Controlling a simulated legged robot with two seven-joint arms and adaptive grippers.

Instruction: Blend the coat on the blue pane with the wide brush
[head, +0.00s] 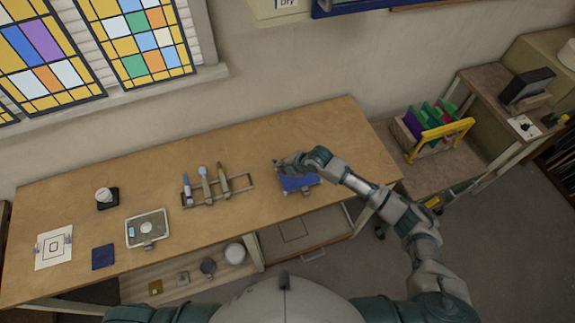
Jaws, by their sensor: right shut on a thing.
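The blue pane (302,183) lies toward the right end of the wooden workbench, with a small clamp or holder at its front edge. My right gripper (284,164) is over the pane's far left part, with its arm reaching in from the right. It is shut on a slim thing that looks like the wide brush; the hand hides most of it, and I cannot tell whether it touches the glass. The coat on the pane is too small to make out. My left gripper is not in view.
A rack (244,181) holds several upright tools left of the pane. The bench between rack and tray is clear.

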